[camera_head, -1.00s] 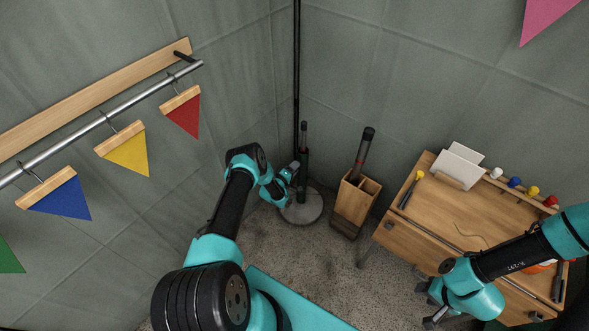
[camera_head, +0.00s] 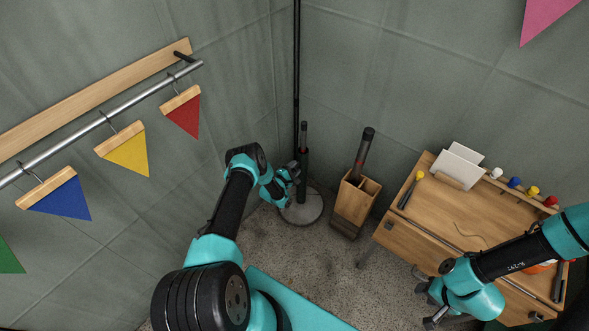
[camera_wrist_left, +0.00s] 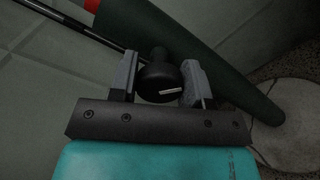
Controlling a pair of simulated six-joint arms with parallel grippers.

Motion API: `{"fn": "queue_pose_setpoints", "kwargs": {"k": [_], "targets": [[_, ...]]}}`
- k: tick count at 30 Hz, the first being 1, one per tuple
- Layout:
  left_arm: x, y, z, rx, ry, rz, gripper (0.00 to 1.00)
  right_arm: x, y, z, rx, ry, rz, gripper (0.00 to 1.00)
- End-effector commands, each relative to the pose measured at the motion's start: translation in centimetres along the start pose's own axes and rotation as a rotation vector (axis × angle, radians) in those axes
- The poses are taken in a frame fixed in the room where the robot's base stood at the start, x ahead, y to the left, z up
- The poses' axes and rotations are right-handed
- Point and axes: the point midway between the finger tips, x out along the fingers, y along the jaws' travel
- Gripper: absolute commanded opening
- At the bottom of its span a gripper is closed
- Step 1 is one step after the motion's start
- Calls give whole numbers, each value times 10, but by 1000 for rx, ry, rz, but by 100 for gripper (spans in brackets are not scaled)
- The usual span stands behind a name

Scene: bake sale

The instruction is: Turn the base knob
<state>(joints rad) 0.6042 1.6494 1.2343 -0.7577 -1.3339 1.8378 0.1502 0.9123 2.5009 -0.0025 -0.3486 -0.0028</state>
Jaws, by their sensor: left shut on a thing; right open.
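The base knob (camera_wrist_left: 160,82) is a dark round knob with a pale line on its face. It sits on the side of a dark green tube (camera_wrist_left: 192,50) in the left wrist view. My left gripper (camera_wrist_left: 158,75) is shut on the knob, one finger on each side. In the head view my left gripper (camera_head: 294,172) reaches the tube (camera_head: 302,178), which stands on a round grey base (camera_head: 302,212); the knob is hidden there. My right gripper (camera_head: 428,304) is open and empty near the desk's front left side.
A wooden box (camera_head: 352,204) with a dark cylinder stands right of the base. A wooden desk (camera_head: 430,230) with cards and coloured knobs is at the right. Coloured pennants (camera_head: 128,153) hang from a rail on the left wall. Speckled floor (camera_head: 285,255) lies clear in front.

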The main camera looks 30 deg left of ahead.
Motion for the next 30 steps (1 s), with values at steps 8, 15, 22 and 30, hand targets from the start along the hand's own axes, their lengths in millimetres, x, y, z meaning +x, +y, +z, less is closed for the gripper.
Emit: {"fn": "queue_pose_setpoints", "kwargs": {"k": [8, 15, 22, 30], "targets": [[0, 0, 0, 0, -1, 0, 20, 0, 0, 0, 0, 0, 0, 43], [0, 0, 0, 0, -1, 0, 63, 0, 0, 0, 0, 0, 0, 43], [0, 0, 0, 1, 0, 0, 68, 0, 0, 0, 0, 0, 0, 43], [-10, 0, 0, 0, 1, 0, 68, 0, 0, 0, 0, 0, 0, 43]]}}
